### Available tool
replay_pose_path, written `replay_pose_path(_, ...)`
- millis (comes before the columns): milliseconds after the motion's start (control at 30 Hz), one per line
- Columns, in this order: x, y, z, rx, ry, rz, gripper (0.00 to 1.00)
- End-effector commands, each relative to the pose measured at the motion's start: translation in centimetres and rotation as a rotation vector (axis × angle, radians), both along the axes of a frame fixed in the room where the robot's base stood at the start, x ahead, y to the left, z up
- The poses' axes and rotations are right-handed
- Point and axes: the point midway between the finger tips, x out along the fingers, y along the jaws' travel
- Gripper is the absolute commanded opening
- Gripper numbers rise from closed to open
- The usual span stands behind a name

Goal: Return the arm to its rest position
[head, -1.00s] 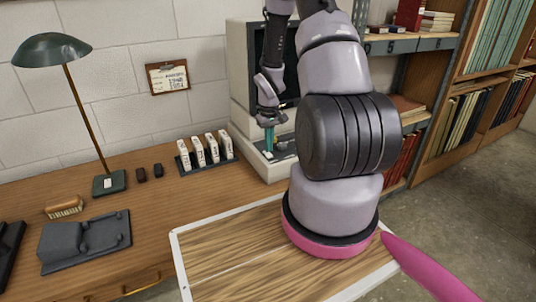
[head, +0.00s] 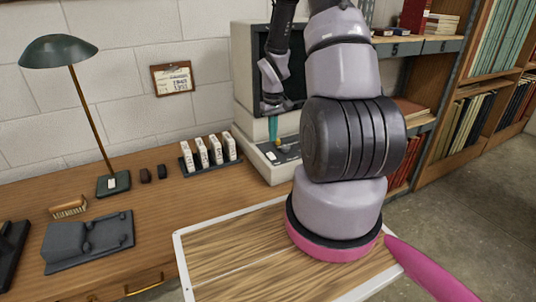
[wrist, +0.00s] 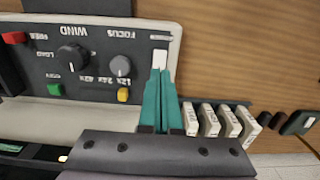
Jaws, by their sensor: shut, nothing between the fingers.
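My gripper (head: 272,128) hangs above the control panel of the grey reader machine (head: 244,62), in front of its dark screen. Its teal fingers are together and hold nothing; they also show in the wrist view (wrist: 161,75). There the fingertips overlap a white switch or slider (wrist: 160,58) on the panel, but appear to be above it. The panel (wrist: 45,60) carries a WIND knob (wrist: 73,58), a FOCUS knob (wrist: 120,66), and red, green and yellow buttons. My arm rises in front of the machine and hides part of it.
A rack of white boxes (head: 208,153) stands close left of the machine. A green lamp (head: 58,52), brush (head: 69,206) and dark grey cradle (head: 88,240) are farther left. Shelves (head: 440,120) stand on the right. Bare desk lies in front of the rack.

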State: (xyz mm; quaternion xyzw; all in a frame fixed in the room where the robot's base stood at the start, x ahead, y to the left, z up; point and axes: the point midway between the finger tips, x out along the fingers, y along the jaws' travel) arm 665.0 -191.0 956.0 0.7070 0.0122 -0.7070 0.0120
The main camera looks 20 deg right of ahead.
Motion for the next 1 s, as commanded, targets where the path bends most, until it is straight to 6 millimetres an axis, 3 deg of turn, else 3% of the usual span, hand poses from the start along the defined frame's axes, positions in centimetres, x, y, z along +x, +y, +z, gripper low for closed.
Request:
replay_pose_path(233,0.0,0.0,0.4,-0.002,-0.004,-0.002,0.0)
replay_pose_path(333,0.2,0.3,2.3,-0.01,-0.024,-0.016,0.0)
replay_pose_path(467,0.2,1.2,7.6,-0.026,-0.084,-0.057,0.0)
replay_pose_path(667,-1.7,3.5,17.0,-0.023,-0.199,-0.147,0.0)
replay_pose_path(800,-4.1,5.5,22.7,0.002,-0.28,-0.206,0.0)
replay_pose_path(1000,-8.7,8.4,29.4,0.073,-0.394,-0.282,0.0)
